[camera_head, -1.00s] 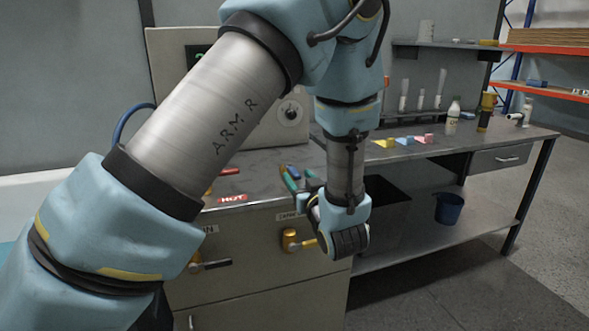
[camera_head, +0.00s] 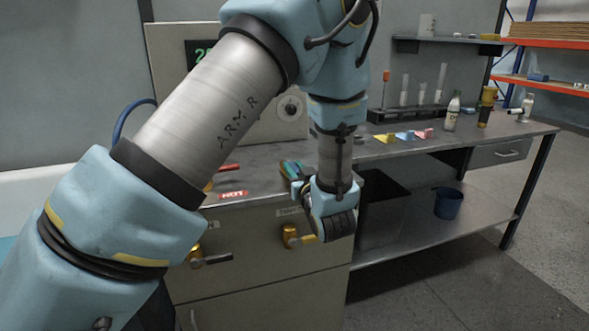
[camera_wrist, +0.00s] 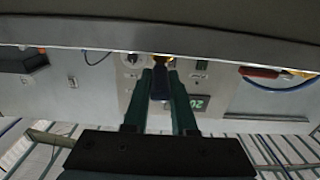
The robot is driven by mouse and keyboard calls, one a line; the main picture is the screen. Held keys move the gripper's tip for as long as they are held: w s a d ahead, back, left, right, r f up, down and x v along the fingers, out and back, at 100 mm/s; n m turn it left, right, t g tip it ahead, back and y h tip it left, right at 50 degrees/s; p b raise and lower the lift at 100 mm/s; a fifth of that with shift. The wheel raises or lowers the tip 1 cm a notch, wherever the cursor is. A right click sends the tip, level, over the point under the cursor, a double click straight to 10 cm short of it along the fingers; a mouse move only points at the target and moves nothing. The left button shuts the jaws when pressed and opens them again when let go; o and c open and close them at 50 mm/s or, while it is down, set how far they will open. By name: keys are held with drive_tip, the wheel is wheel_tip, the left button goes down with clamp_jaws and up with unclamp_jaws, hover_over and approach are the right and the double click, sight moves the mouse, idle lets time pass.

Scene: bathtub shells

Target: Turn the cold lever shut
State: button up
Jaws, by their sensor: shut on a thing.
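My gripper (camera_head: 292,170) reaches over the counter's front edge, its dark green fingers pointing up and left. In the wrist view, my gripper (camera_wrist: 160,76) has its two fingers closed around the dark blue grip of the cold lever (camera_wrist: 160,86). A brass part shows just past the fingertips. In the head view the cold lever is mostly hidden by the fingers and wrist. The red hot lever (camera_head: 228,168) lies to the left, behind a red HOT label (camera_head: 233,194).
A panel with a green-digit display (camera_head: 198,53) and a round dial (camera_head: 291,108) stands behind the counter. Brass valves with dark handles (camera_head: 213,258) are on the cabinet front below. Coloured blocks (camera_head: 404,136) and bottles stand on the bench to the right.

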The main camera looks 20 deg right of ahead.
clamp_jaws()
idle(1.0)
